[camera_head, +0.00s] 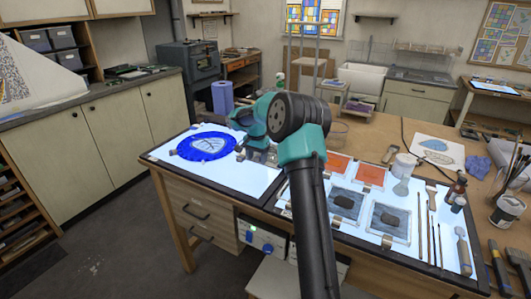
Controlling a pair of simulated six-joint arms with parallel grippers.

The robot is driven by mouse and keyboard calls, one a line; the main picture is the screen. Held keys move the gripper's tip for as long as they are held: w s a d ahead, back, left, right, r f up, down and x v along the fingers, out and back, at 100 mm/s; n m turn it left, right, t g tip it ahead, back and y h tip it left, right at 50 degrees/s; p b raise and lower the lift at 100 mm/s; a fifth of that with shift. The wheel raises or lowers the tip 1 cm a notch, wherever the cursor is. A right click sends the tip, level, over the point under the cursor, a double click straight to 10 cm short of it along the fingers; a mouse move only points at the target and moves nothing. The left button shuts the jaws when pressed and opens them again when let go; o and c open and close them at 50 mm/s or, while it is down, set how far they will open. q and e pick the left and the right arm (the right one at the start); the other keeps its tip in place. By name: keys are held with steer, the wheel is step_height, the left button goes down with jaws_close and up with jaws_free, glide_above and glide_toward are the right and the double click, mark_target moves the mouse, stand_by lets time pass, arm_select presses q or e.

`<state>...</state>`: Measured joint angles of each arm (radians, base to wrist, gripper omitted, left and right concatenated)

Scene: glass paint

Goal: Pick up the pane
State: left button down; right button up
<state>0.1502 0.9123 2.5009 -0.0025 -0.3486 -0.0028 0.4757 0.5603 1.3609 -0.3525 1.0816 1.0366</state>
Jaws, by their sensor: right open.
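A round pane (192,144) with a deep blue rim and a pale, tree-like pattern lies flat on the lit left panel of the workbench. My right gripper (256,156) is low over the same panel, just right of the round pane, and looks apart from it. It is open, with nothing visible between its fingers; they are small and partly hidden by my wrist. Square orange panes (371,176) and dark grey textured panes (389,221) lie on the lit right panel. My left gripper is out of view.
A white container (404,164), a glass jar (401,187), small bottles (457,190) and brushes (431,240) crowd the bench's right side. A blue roll (222,97) stands behind the left panel. The front of the left panel (225,182) is clear.

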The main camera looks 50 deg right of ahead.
steer(key=c, duration=1.1)
steer(key=shift+o, duration=0.2)
steer(key=shift+r, duration=0.1)
steer(key=shift+r, duration=1.7)
steer(key=s+a, duration=0.3)
steer(key=a, duration=0.1)
steer(key=s+a+r, duration=0.1)
steer(key=s+a, duration=0.6)
steer(key=a, duration=0.1)
steer(key=shift+s+r, duration=0.2)
steer(key=shift+s, duration=0.1)
steer(key=shift+a, duration=0.1)
